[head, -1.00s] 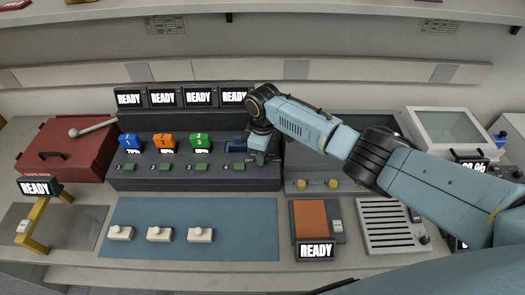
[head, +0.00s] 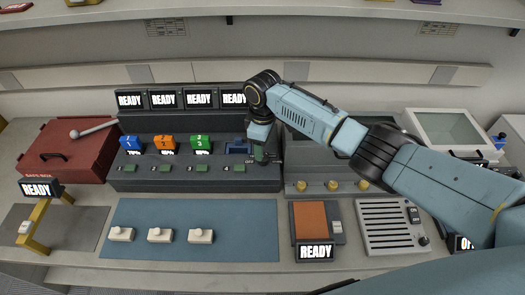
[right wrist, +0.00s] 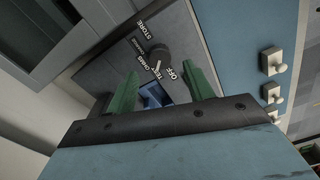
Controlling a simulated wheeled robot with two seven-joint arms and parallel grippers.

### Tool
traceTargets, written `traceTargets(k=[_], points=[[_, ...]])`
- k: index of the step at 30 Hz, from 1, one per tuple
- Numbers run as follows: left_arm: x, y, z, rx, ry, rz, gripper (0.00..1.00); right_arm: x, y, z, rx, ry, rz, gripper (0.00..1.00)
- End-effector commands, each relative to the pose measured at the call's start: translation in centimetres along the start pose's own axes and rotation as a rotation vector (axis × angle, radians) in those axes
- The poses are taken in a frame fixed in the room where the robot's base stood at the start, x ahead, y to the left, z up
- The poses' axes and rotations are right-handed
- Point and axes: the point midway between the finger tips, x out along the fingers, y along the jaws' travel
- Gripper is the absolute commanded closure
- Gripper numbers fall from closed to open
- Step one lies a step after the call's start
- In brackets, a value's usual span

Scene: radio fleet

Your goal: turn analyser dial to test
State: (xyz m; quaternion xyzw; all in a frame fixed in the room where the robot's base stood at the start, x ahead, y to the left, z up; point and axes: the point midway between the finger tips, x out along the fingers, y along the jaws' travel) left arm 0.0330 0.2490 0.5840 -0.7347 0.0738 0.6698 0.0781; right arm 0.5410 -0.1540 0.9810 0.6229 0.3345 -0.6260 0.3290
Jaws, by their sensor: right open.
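The analyser dial (right wrist: 159,54) is a dark round knob on a grey panel in the right wrist view. The labels OFF, TEST, CHARGE and STORE surround it; TEST is partly cut off by the view angle. I cannot tell which label it points to. My right gripper (right wrist: 163,80) is open, its two green fingers on either side of the line to the dial, apart from it as far as I can see. In the head view the right gripper (head: 261,157) hangs at the right end of the dark analyser (head: 190,183), next to its OFF label, and hides the dial there.
Blue, orange and green radios (head: 165,143) stand in the analyser, with a dark blue one (head: 237,145) close left of my gripper. Yellow knobs (head: 333,185) sit on a grey unit to the right. A blue mat (head: 190,245) with white blocks lies in front.

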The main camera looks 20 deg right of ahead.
Motion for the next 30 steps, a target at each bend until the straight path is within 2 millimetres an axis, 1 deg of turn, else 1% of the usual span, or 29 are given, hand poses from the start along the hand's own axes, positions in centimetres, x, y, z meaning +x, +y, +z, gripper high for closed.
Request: traceTargets(k=[1, 6, 9, 12, 15, 18, 30], points=[[-0.2, 0.0, 0.0, 0.000, 0.000, 0.000, 0.64, -1.4, 0.1, -0.1, -0.001, 0.004, 0.003, 0.48], [-0.2, 0.0, 0.0, 0.000, 0.000, 0.000, 0.64, -5.2, 0.1, -0.1, 0.000, 0.003, 0.003, 0.48], [-0.2, 0.0, 0.0, 0.000, 0.000, 0.000, 0.64, -6.9, 0.0, -0.1, -0.001, 0.003, 0.003, 0.48], [-0.2, 0.0, 0.0, 0.000, 0.000, 0.000, 0.64, -8.1, 0.0, -0.1, -0.001, 0.003, 0.001, 0.48], [-0.2, 0.0, 0.0, 0.000, 0.000, 0.000, 0.64, -8.8, 0.0, 0.0, -0.001, 0.001, 0.001, 0.48], [-0.2, 0.0, 0.0, -0.001, 0.000, 0.000, 0.64, -9.1, 0.0, 0.0, 0.000, 0.001, 0.001, 0.48], [-0.2, 0.0, 0.0, 0.000, -0.001, 0.000, 0.64, -9.1, 0.0, 0.0, 0.000, 0.001, 0.001, 0.48]])
